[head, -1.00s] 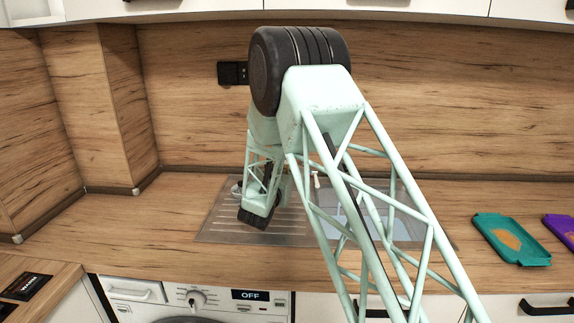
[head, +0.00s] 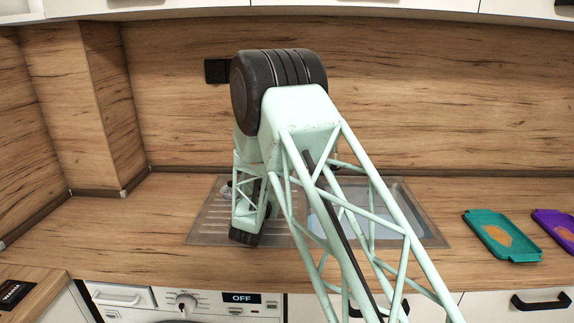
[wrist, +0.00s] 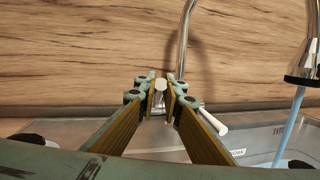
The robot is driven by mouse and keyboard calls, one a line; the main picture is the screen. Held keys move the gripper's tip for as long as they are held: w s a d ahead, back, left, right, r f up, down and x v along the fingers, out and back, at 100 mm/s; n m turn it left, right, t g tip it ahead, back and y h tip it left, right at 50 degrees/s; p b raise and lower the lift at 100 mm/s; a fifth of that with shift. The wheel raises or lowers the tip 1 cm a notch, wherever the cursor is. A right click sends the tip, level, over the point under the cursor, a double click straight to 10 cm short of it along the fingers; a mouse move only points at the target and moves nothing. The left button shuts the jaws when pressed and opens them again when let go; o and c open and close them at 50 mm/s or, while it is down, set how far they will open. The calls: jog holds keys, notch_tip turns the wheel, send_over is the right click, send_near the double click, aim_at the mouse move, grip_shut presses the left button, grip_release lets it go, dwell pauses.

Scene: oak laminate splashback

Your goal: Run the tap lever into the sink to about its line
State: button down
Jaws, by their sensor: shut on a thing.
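My gripper (wrist: 160,92) is shut on a pale upright tap lever (wrist: 160,85) in the wrist view, with a finger on each side of it. The chrome tap (wrist: 184,40) rises just behind, and its spout end (wrist: 301,68) hangs at the right. A bluish stream of water (wrist: 288,130) falls from it. A second pale rod (wrist: 212,120) slants to the right beside the fingers. The steel sink (head: 425,228) is in the head view, its basin partly behind my arm, bluish inside. Its line cannot be made out. The gripper and lever are hidden there.
A teal tray (head: 490,240) and a purple tray (head: 556,228) lie on the counter at the right. A black wall fitting (head: 216,71) is on the splashback. A washing machine (head: 185,300) reading OFF stands below. The counter left of the sink is clear.

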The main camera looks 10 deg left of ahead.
jog(key=c, duration=2.7)
grip_release()
jog(key=shift+c, duration=0.2)
jog(key=shift+s, duration=0.15)
jog(key=shift+s+f, duration=0.15)
jog(key=shift+s, duration=0.7)
jog(key=s, duration=0.6)
jog(key=s+f, duration=0.1)
jog(key=s, duration=0.3)
jog(key=shift+f, duration=0.1)
